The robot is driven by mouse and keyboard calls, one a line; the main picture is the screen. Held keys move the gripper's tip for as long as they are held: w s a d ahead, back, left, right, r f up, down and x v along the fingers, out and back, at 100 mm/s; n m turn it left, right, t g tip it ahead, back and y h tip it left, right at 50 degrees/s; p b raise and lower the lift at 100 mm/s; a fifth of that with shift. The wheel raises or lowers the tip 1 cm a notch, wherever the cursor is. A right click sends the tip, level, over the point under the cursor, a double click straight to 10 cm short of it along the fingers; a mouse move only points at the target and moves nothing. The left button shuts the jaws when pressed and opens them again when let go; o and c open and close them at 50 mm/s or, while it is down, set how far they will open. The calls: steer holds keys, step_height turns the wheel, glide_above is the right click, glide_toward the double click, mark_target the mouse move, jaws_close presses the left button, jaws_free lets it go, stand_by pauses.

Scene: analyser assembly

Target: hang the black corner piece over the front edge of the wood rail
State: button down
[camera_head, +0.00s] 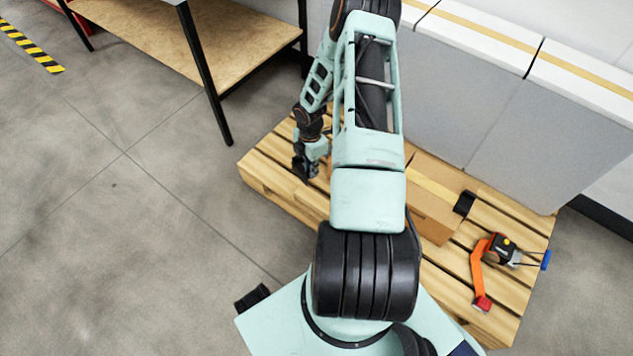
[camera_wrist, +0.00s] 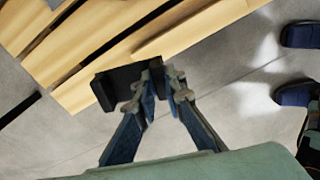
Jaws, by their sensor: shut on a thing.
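The black corner piece (camera_wrist: 118,85) is held at the fingertips of my gripper (camera_wrist: 160,82) in the wrist view. The fingers are shut on its right part. Most of it sticks out to the left, overlapping the end of a wood slat in the picture. I cannot tell whether it touches the wood. The wood rail is part of the slatted wooden pallet (camera_head: 262,160); its slats also fill the top left of the wrist view (camera_wrist: 195,32). In the head view my gripper (camera_head: 305,168) is small and dark, over the pallet's left front part.
A cardboard box (camera_head: 430,200) lies on the pallet, with another black piece (camera_head: 464,202) at its right end. An orange strap tool (camera_head: 490,260) lies further right. A wooden shelf (camera_head: 190,45) stands at back left.

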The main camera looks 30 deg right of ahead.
steer(key=s+f+n, duration=0.3)
steer(key=f, duration=0.2)
steer(key=b, duration=0.4)
glide_above(316, 203)
steer(key=shift+d+f, duration=0.15)
steer(key=shift+f, duration=2.15)
steer(key=shift+f, duration=0.15)
steer(key=shift+f+b, duration=1.5)
steer(key=shift+f, duration=0.25)
steer(key=shift+f+b, duration=0.3)
steer(key=shift+f, duration=0.05)
steer(key=c, duration=1.9)
jaws_free()
steer(key=shift+c, duration=0.2)
